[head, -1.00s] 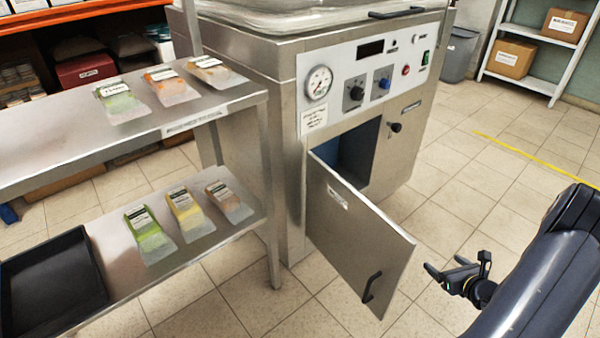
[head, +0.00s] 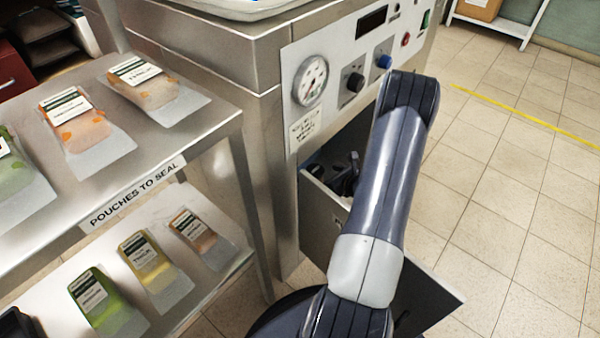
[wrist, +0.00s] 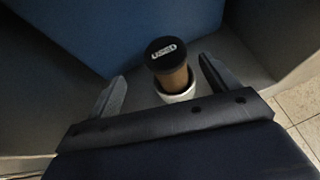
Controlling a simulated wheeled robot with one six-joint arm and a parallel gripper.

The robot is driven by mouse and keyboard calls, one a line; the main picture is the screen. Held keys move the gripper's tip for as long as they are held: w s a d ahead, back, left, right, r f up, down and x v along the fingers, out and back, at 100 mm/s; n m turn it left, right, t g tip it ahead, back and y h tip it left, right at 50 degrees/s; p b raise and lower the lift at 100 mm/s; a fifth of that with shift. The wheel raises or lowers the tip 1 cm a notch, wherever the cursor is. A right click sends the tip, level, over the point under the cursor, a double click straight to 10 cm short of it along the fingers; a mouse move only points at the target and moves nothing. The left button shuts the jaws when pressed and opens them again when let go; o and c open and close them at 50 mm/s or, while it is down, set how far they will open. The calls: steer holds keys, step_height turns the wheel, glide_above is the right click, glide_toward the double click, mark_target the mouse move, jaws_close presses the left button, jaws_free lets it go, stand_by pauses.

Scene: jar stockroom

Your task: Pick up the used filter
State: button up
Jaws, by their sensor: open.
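The used filter (wrist: 168,62) shows in the wrist view. It is a brown cylinder with a black cap lettered "USED", and it stands upright in a white cup-like holder (wrist: 178,95) inside the steel cabinet. My gripper (wrist: 160,88) is open, with one finger on each side of the filter and its holder; I cannot tell whether either finger touches. In the head view my gripper (head: 338,178) reaches into the cabinet opening behind the open door (head: 428,300). My arm hides much of the door, and the filter does not show there.
A blue surface (wrist: 130,30) fills the upper part of the cabinet inside. A steel rack (head: 215,150) with pouches on two shelves stands left of the machine. The control panel (head: 330,75) is above the opening. Tiled floor at the right is clear.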

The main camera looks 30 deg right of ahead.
mark_target(312, 171)
steer(key=b+x, duration=0.1)
steer(key=x, duration=0.3)
steer(key=shift+w+f, duration=0.2)
steer(key=x, duration=0.1)
steer(key=b+x, duration=0.1)
steer(key=x, duration=0.3)
steer(key=shift+d+f+b, duration=0.3)
steer(key=shift+f, duration=0.05)
steer(key=shift+c, duration=0.5)
steer(key=c, duration=1.1)
